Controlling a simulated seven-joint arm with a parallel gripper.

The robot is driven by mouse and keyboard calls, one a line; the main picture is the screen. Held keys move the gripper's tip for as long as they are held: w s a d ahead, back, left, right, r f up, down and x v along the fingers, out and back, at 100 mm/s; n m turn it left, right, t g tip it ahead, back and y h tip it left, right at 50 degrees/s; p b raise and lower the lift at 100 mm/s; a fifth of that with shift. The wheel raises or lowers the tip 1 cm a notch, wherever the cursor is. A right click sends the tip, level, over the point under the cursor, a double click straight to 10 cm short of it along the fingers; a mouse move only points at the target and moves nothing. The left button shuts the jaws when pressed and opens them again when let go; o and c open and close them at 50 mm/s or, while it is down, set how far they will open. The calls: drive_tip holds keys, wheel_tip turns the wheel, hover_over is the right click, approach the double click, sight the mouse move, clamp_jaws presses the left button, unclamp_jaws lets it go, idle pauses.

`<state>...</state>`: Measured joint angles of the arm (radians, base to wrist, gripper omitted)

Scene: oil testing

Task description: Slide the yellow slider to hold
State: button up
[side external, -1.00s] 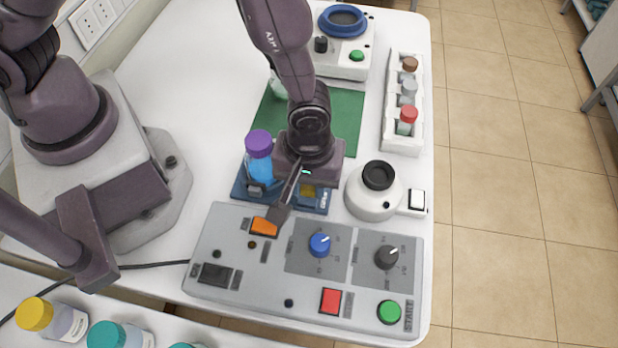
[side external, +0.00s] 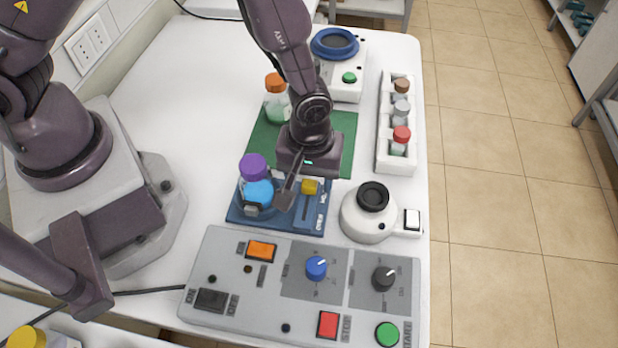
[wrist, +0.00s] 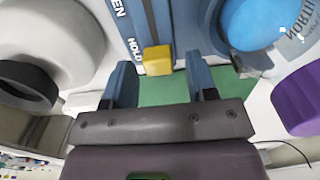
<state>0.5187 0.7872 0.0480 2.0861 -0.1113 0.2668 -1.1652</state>
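The yellow slider (side external: 310,186) sits at the far end of its slot on the blue fixture (side external: 235,215), away from the control panel. In the wrist view the yellow slider (wrist: 157,58) is beside the word HOLD, with OPEN farther along the slot. My gripper (side external: 287,203) is low over the fixture, next to the slider. In the wrist view my gripper (wrist: 160,75) has its fingers spread on either side of the slider, with gaps showing. A blue bottle (side external: 257,192) with a purple cap (side external: 253,166) stands on the fixture left of the slot.
The control panel (side external: 265,315) with knobs and buttons lies in front. A round white device (side external: 368,220) stands close on the right. A green mat (side external: 340,140) with an orange-capped bottle (side external: 276,98) is behind. A white rack (side external: 382,125) holds several capped vials at the back right.

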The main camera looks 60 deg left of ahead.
sight(308, 180)
drive_tip(key=shift+s+d, duration=0.1)
drive_tip(key=shift+r, duration=0.15)
wheel_tip(308, 180, up, 13)
drive_tip(key=shift+f, duration=0.2)
idle(0.3)
drive_tip(key=s+a+r+m+t, duration=0.2)
drive_tip(key=s+a+r+m, duration=0.2)
drive_tip(key=a+r, duration=0.3)
drive_tip(key=s+a+r+m+t, duration=0.3)
drive_tip(key=s+a+r+m, duration=0.2)
drive_tip(key=a+r, duration=0.3)
wheel_tip(308, 180, up, 4)
drive_tip(key=shift+s+a+r+t, duration=0.1)
drive_tip(key=shift+s+a+t, duration=0.2)
drive_tip(key=shift+s, duration=0.35)
